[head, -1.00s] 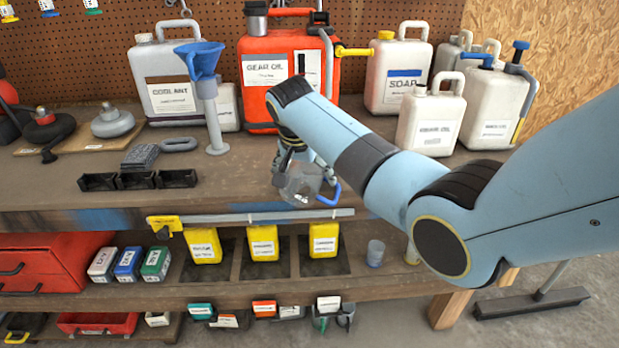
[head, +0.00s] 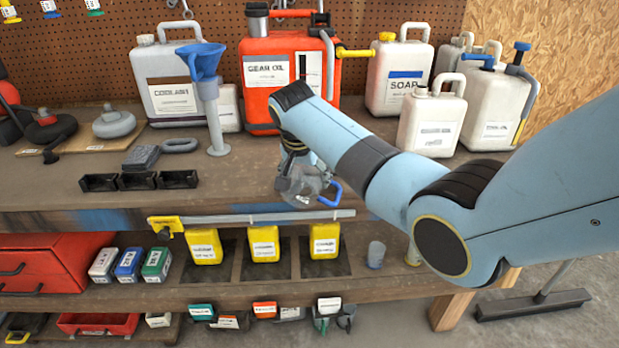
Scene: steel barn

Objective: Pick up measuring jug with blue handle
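The clear measuring jug (head: 303,190) with its blue handle (head: 331,195) is near the front edge of the bench top, in the middle of the head view. My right gripper (head: 291,176) comes down over the jug from above, with its fingers at the jug's rim and left side. The fingers are small and partly hidden by the wrist and the clear jug, so I cannot tell whether they are closed on it. The blue handle sticks out to the right, clear of the fingers. My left gripper is not in view.
A red gear oil can (head: 262,80), a white coolant jug (head: 160,75) and a soap jug (head: 385,95) stand at the back. A blue funnel (head: 203,62) on a grey stand is left of my arm. Black trays (head: 137,181) sit at front left.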

